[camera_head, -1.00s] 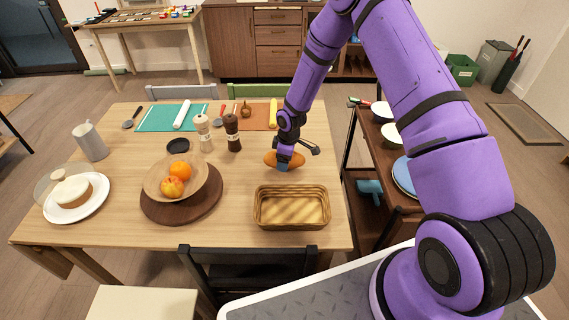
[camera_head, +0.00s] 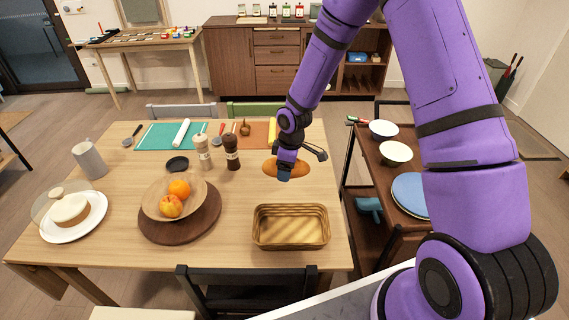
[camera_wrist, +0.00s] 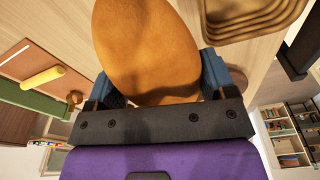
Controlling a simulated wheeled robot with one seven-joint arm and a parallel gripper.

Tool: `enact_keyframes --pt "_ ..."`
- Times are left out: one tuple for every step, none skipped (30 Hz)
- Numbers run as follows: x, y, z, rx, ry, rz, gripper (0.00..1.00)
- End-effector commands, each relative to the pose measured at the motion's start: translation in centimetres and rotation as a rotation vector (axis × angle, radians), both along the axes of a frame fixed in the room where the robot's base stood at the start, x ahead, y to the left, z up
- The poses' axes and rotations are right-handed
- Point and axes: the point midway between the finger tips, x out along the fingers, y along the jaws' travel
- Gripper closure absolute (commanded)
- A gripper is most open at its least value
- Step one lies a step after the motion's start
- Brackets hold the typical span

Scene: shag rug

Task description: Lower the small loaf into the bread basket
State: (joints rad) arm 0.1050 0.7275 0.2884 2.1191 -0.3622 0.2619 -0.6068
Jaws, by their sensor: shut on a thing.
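The small loaf (camera_head: 271,168) is brown and oval. It also fills the upper middle of the wrist view (camera_wrist: 147,45). My gripper (camera_head: 285,172) is shut on the loaf, with blue fingers (camera_wrist: 160,80) on both sides of it. The bread basket (camera_head: 291,246) is a tan woven rectangle on the near right part of the table, and its inside looks empty. Its corner shows at the top right of the wrist view (camera_wrist: 238,26), apart from the loaf. In the head view the loaf is behind the basket. I cannot tell its exact height above the table.
A fruit bowl (camera_head: 152,203) sits on a round dark board (camera_head: 207,217) left of the basket. Pepper mill (camera_head: 231,153) and salt mill (camera_head: 203,153) stand behind. A black chair (camera_head: 247,276) is at the near edge, and a trolley (camera_head: 360,160) stands to the right.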

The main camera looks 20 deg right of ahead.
Motion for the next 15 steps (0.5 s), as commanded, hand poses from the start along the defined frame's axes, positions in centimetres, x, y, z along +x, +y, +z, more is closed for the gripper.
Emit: enact_keyframes --pt "-0.8 0.2 0.4 -0.001 0.000 0.001 0.50" --pt "-1.3 0.3 0.5 -0.001 -0.001 0.001 0.50" --pt "-2.0 0.4 0.6 -0.001 0.000 0.001 0.50" --pt "-2.5 0.6 0.6 -0.001 0.000 0.002 0.50" --pt "-3.0 0.6 0.7 -0.001 0.001 0.002 0.50" --pt "-3.7 0.8 0.7 0.000 0.000 0.003 0.50" --pt "-4.2 0.9 0.6 -0.001 0.002 0.002 0.50" --pt "-4.7 1.0 0.6 -0.001 0.000 0.002 0.50" --pt "-5.4 1.1 0.5 -0.001 0.001 0.002 0.50" --pt "-5.9 1.2 0.5 -0.001 0.002 0.002 0.50" --pt "-6.3 1.3 0.2 -0.001 0.001 0.003 0.50" --pt "-7.0 1.5 0.0 -0.002 0.003 0.004 0.50" --pt "-7.4 1.5 -0.1 -0.001 0.002 0.003 0.50" --pt "-7.9 1.6 -0.3 -0.001 0.002 0.002 0.50" --pt "-8.5 1.8 -0.6 -0.001 0.002 0.004 0.50"
